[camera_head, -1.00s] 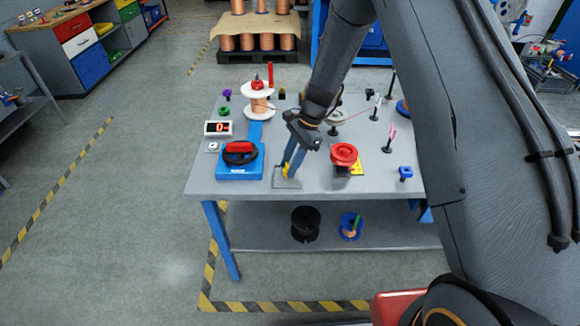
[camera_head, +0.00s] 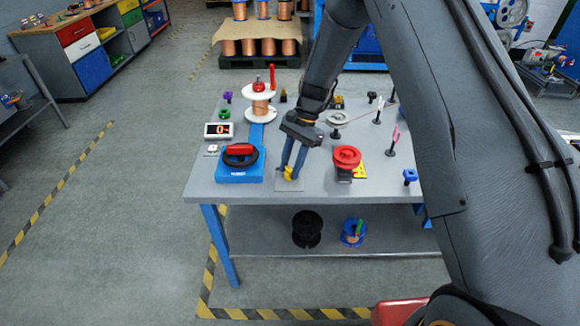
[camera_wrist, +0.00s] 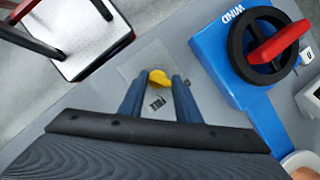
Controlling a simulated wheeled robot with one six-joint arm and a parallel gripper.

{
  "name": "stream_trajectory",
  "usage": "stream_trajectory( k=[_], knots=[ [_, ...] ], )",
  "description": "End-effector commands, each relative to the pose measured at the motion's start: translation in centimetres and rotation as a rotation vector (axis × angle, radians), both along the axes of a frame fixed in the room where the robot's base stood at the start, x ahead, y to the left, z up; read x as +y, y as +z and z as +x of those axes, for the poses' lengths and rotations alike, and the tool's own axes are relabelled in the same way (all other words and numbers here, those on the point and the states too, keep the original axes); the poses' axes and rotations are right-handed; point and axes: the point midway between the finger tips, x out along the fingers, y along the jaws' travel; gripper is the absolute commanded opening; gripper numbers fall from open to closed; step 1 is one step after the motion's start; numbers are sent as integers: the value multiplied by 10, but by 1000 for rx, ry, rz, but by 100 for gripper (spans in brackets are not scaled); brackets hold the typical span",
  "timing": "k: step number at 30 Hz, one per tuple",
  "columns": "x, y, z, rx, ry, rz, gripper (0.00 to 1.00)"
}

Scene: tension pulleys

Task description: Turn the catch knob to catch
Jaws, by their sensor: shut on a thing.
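The yellow catch knob (camera_head: 288,173) stands on a small grey plate (camera_head: 289,185) near the front edge of the table. My gripper (camera_head: 289,172) reaches down to it from above and is shut on it. In the wrist view the yellow knob (camera_wrist: 159,78) shows between the tips of my two blue fingers (camera_wrist: 155,85). Dark lettering (camera_wrist: 157,102) shows on the plate beside the knob, too small to read. The fingers hide part of the knob.
The blue winder base marked WIND, with a black wheel and red handle (camera_head: 240,152), stands left of my gripper. A red knob (camera_head: 346,157) on a dark base stands to the right. A copper spool (camera_head: 260,104) and a display (camera_head: 218,130) are behind the winder.

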Motion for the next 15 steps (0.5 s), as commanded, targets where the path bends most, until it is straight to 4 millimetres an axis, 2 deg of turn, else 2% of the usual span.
stream_trajectory(
  k=[1,5,6,7,15],
  knots=[
    [-3,-4,-9,22,6,-5,8],
    [-3,-4,-9,23,7,-5,8],
    [-3,-4,-9,23,7,-5,37],
    [-3,-4,-9,22,7,-4,42],
    [0,-2,-6,14,6,-2,42]
  ],
)
